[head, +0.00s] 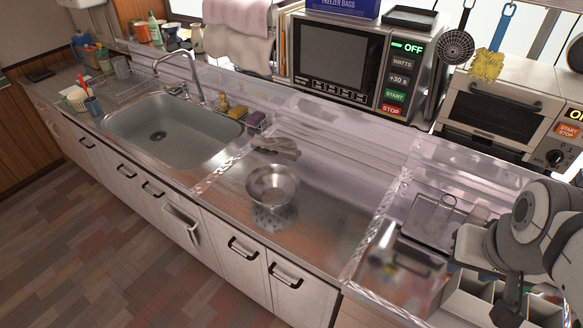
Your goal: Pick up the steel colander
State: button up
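The steel colander (272,186) stands upright on the steel counter, right of the sink and near the middle of the picture. It is a round metal bowl with a wide rim, and a dotted reflection shows on the counter just below it. My arm comes in at the right edge. My gripper (512,297) seems to be the dark part hanging below the wrist at the lower right, well apart from the colander. Its fingers are not clear enough to tell whether they are open or shut.
The sink (165,132) and faucet (190,72) lie to the left. A sponge (256,119) sits by the sink's right end. A grey object (277,147) lies behind the colander. A microwave (345,65) and toaster oven (505,110) stand behind. Counter right of the colander is clear.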

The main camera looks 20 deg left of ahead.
aim_at(270, 185)
jog(key=k, duration=0.45)
jog(key=z, duration=2.6)
jog(key=k, duration=2.05)
jog(key=u, duration=2.65)
jog(key=i, duration=0.5)
jog(key=u, duration=0.05)
